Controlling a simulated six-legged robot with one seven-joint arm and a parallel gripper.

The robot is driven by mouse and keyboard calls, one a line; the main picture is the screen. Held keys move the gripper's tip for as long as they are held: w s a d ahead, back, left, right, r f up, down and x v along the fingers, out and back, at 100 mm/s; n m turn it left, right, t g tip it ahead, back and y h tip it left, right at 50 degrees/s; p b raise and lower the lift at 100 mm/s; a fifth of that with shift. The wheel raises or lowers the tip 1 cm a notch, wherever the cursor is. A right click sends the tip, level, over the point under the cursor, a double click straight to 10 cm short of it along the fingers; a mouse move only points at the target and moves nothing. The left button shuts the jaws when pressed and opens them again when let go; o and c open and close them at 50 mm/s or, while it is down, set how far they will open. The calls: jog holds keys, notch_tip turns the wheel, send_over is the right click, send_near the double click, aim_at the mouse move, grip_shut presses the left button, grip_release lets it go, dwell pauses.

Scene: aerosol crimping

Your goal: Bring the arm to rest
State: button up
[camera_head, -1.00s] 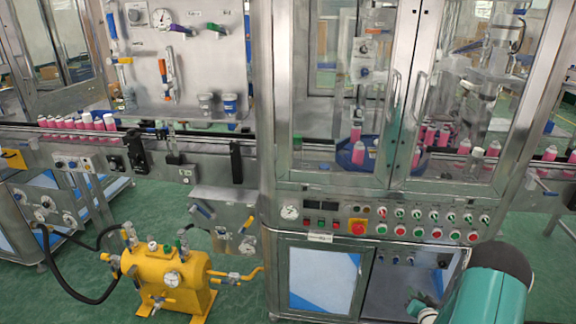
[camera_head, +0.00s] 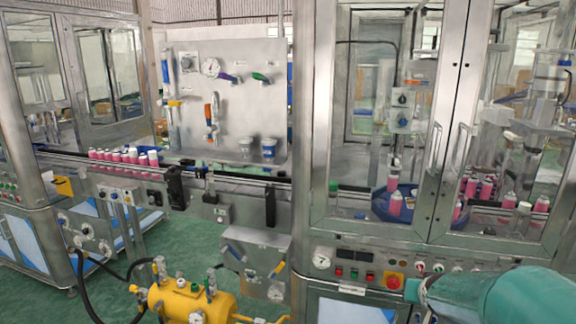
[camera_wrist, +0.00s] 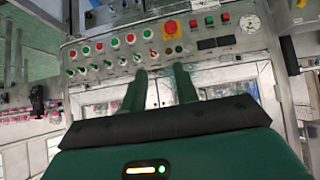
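My gripper (camera_wrist: 157,88) shows in the wrist view with its two green fingers apart and nothing seen between them. It faces the machine's control panel (camera_wrist: 135,45), which has rows of buttons and a red emergency knob on a yellow plate (camera_wrist: 170,27). The picture is turned over in that view. The panel's emergency knob (camera_head: 393,281) is just left of the arm.
The glass-doored cabinet (camera_head: 440,120) stands close ahead, with pink cans and a blue turntable (camera_head: 375,204) inside. A conveyor (camera_head: 235,183) with several pink cans runs left. A yellow pump unit (camera_head: 190,302) stands on the green floor at lower left.

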jog(key=s+a+r+n+g+y, duration=0.1)
jog(key=s+a+r, duration=0.3)
jog(key=s+a, duration=0.4)
jog(key=s+a+r+n+g+y, duration=0.2)
jog(key=s+a, duration=0.6)
jog(key=s, duration=0.8)
notch_tip(320, 180, up, 2)
jog(key=shift+a+r, duration=0.1)
jog(key=shift+a, duration=0.25)
jog(key=shift+d, duration=0.1)
dwell(1.1)
